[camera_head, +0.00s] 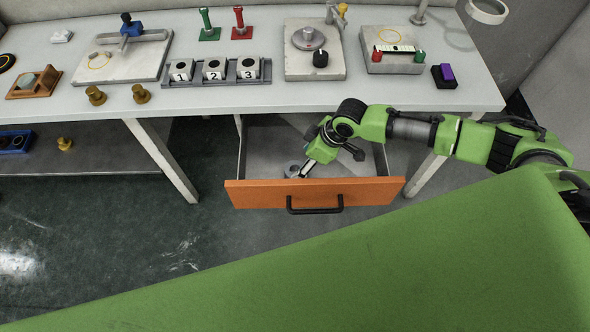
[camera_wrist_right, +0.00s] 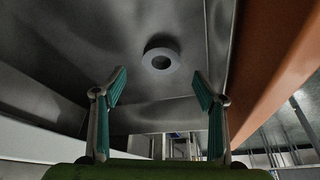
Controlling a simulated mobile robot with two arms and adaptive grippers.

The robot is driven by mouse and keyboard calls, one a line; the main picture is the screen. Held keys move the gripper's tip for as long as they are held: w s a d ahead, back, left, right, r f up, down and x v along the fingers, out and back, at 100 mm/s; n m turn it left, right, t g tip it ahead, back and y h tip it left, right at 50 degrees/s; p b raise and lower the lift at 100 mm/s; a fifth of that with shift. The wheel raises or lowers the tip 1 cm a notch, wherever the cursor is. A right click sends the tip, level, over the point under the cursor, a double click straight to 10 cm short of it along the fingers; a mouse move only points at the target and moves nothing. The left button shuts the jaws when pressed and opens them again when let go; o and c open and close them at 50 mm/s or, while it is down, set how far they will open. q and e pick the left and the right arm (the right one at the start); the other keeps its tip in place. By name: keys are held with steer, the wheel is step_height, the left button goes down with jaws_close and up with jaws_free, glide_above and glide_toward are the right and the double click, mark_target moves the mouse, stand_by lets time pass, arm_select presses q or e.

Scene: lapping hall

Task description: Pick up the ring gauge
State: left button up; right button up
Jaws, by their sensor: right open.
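The ring gauge (camera_wrist_right: 161,61) is a grey ring with a round hole, lying on the metal floor of an open drawer. In the head view my right gripper (camera_head: 306,170) reaches down into the drawer just right of the ring. My left gripper is not in view.
The drawer's orange front with a black handle (camera_head: 315,205) stands close to my right gripper. The bench top (camera_head: 270,100) above carries a rack of numbered blocks (camera_head: 215,70), plates and fixtures. The rest of the drawer floor looks clear.

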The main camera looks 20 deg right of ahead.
mark_target(293, 171)
steer(key=shift+x, duration=2.9)
steer(key=shift+s, duration=0.1)
steer(key=c, duration=1.3)
